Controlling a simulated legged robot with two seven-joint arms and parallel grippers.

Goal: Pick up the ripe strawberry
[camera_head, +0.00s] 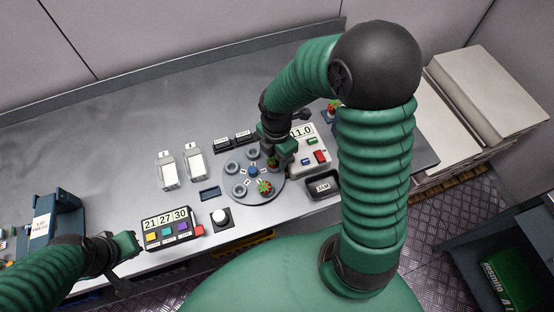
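A round grey turntable (281,186) on the bench carries several grey cups and a blue centre knob (253,170). A red berry with green leaves (265,187) sits in its front cup. A darker reddish-green berry (272,163) sits at the back right, partly hidden by my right gripper (274,154). The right gripper points down right above that darker berry; its fingertips are too small and dark to tell open from shut or whether they touch it. My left gripper (129,264) hangs at the bench's front edge at left, fingers apparently apart and empty.
A keypad with number display (168,223) and a white round button (221,217) stand front left of the turntable. A control box (308,155) and a dark tray (323,186) stand at right. The bench's back left is clear.

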